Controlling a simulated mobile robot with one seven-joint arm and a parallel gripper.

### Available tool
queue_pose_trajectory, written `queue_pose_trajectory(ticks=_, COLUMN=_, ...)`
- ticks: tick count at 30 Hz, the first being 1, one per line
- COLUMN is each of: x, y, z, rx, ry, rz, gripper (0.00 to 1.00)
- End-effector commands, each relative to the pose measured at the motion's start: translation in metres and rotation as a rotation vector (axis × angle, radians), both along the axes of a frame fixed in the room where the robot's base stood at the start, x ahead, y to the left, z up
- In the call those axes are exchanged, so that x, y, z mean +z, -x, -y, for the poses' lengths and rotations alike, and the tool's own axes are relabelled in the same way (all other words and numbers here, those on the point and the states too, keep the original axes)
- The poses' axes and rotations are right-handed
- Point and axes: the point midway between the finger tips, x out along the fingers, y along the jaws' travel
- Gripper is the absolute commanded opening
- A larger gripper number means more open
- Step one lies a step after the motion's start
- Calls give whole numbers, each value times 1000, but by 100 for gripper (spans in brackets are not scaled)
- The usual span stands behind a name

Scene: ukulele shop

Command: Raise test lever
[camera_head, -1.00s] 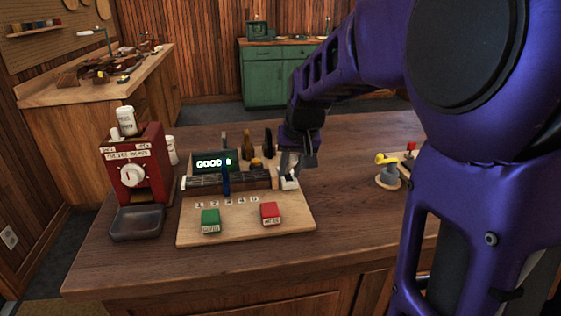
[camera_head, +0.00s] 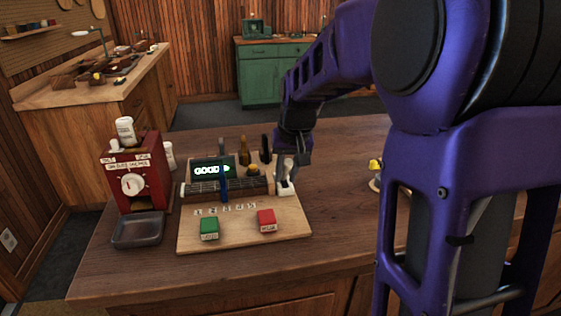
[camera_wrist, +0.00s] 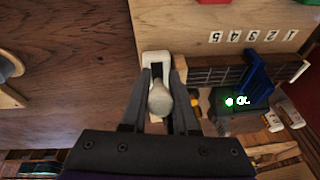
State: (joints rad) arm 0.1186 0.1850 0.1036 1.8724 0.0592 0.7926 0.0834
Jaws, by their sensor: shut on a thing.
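The test lever (camera_wrist: 160,101) has a pale rounded knob and stands in a white slotted base (camera_wrist: 156,58) at the right edge of the wooden test board (camera_head: 245,232). My gripper (camera_wrist: 161,92) is shut on the lever's knob, one finger on each side in the wrist view. In the head view my gripper (camera_head: 287,178) comes down onto the white base from above, and its fingers hide most of the lever.
A ukulele neck section (camera_head: 203,189) with a blue clamp (camera_head: 224,182) lies left of the lever. Green (camera_head: 209,228) and red (camera_head: 267,221) buttons sit in front. A red dial box (camera_head: 133,178) stands left. The tabletop right of the board is mostly clear.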

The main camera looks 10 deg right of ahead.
Motion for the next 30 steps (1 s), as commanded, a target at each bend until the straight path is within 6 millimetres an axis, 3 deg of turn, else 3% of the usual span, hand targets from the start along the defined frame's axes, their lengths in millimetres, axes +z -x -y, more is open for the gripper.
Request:
queue_pose_trajectory(ticks=1, x=10, y=-2, z=-1, rx=2, ry=0, rz=-31, gripper=0)
queue_pose_trajectory(ticks=6, x=13, y=-8, z=-1, rx=2, ry=-1, rz=-153, gripper=0)
queue_pose_trajectory(ticks=21, x=12, y=-32, z=-1, rx=2, ry=0, rz=-587, gripper=0)
queue_pose_trajectory(ticks=30, x=13, y=-41, z=0, rx=0, ry=-1, rz=-755, gripper=0)
